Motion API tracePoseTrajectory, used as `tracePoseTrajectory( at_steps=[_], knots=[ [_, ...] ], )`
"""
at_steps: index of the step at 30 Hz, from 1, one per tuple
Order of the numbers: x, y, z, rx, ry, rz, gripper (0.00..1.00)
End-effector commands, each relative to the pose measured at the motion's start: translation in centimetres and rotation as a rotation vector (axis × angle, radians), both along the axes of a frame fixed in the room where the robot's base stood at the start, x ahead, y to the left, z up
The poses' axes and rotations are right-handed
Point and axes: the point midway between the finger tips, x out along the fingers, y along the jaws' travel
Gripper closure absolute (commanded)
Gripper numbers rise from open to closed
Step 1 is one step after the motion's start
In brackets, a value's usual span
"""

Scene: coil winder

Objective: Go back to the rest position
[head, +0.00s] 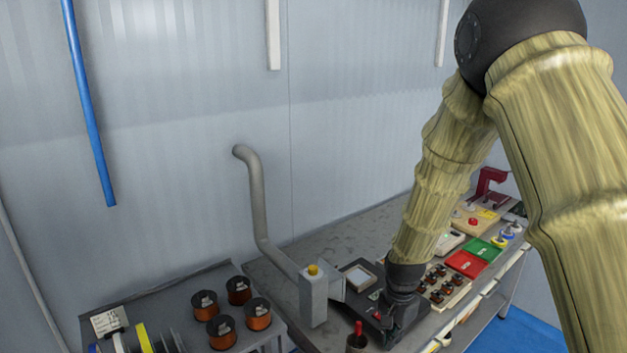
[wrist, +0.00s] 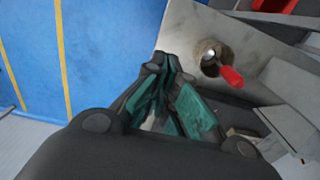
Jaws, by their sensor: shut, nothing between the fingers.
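My gripper (wrist: 165,75) is shut and empty in the wrist view, its dark fingers with green pads together. In the head view my arm reaches down to the front of the bench (head: 330,245), and the fingertips are hidden there. In the wrist view a round holder (wrist: 207,54) with a red-handled tool (wrist: 231,76) stands just right of the fingertips, apart from them. The red handle also shows in the head view (head: 358,328), left of my wrist.
Copper spools (head: 222,329) sit on the left table. Red (head: 466,263) and green (head: 485,250) trays lie to the right. Blue floor (wrist: 105,50) is open beside the bench.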

Motion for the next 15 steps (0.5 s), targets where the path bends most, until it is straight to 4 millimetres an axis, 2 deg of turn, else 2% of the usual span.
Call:
tracePoseTrajectory(
  at_steps=[8,15],
  knots=[
    [-2.3,-0.2,-4.5,0.001,0.004,0.077,1.00],
    [-5.8,-0.9,-9.6,0.003,0.006,0.171,1.00]
  ],
)
